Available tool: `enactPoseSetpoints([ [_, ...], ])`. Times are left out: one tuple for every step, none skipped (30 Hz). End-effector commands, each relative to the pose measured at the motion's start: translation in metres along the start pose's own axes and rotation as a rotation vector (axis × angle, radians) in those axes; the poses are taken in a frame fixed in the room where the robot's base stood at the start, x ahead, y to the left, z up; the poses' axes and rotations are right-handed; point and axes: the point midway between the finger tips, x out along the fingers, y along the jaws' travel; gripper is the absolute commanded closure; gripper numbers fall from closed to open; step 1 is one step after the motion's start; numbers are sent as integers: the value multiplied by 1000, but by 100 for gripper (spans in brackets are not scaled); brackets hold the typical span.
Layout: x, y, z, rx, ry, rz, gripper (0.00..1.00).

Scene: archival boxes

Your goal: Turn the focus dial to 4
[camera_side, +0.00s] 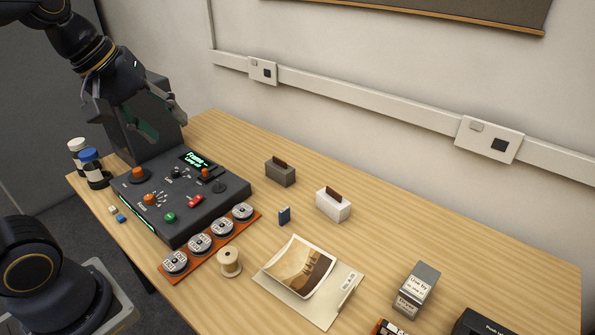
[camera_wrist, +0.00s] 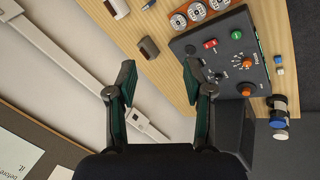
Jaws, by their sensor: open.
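A dark sloped control console (camera_side: 185,228) stands on the wooden table. An orange dial (camera_side: 149,197) with white scale marks sits on its front left; it also shows in the wrist view (camera_wrist: 241,63). A larger orange knob (camera_side: 138,173) is behind it, and a small black knob (camera_side: 177,172) is to the right. The labels are too small to tell which is the focus dial, and no pointer setting is readable. My gripper (camera_side: 162,124) is open and empty above the console's back, apart from the dials. Its spread fingers also show in the wrist view (camera_wrist: 160,82).
The console carries a green button (camera_side: 169,217), a red switch (camera_side: 195,201) and a lit screen (camera_side: 198,159). Several film reels (camera_side: 198,244) lie on an orange strip in front. Bottles (camera_side: 92,167) stand at left. A tall dark panel (camera_side: 143,130) rises behind.

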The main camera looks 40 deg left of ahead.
Motion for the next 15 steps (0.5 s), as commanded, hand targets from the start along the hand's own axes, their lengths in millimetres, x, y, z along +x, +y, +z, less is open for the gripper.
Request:
enactPoseSetpoints([
  [7, -1, -20, -152, -15, -22, 46],
  [11, -3, -33, -245, -20, -34, 46],
  [18, -7, -50, -372, -24, -54, 46],
  [23, -12, -64, -470, -25, -71, 46],
  [29, -18, -78, -570, -23, -91, 46],
  [38, -29, -99, -704, -14, -120, 46],
  [46, -39, -114, -802, -5, -146, 46],
  [53, -51, -129, -896, 8, -173, 46],
  [63, -68, -147, -1010, 28, -209, 46],
  [70, -82, -159, -1084, 45, -238, 46],
  [77, -96, -169, -1149, 61, -267, 46],
  [85, -116, -180, -1218, 83, -304, 46],
  [90, -130, -187, -1256, 97, -332, 46],
  [95, -143, -192, -1286, 110, -359, 46],
  [101, -159, -197, -1316, 123, -392, 46],
])
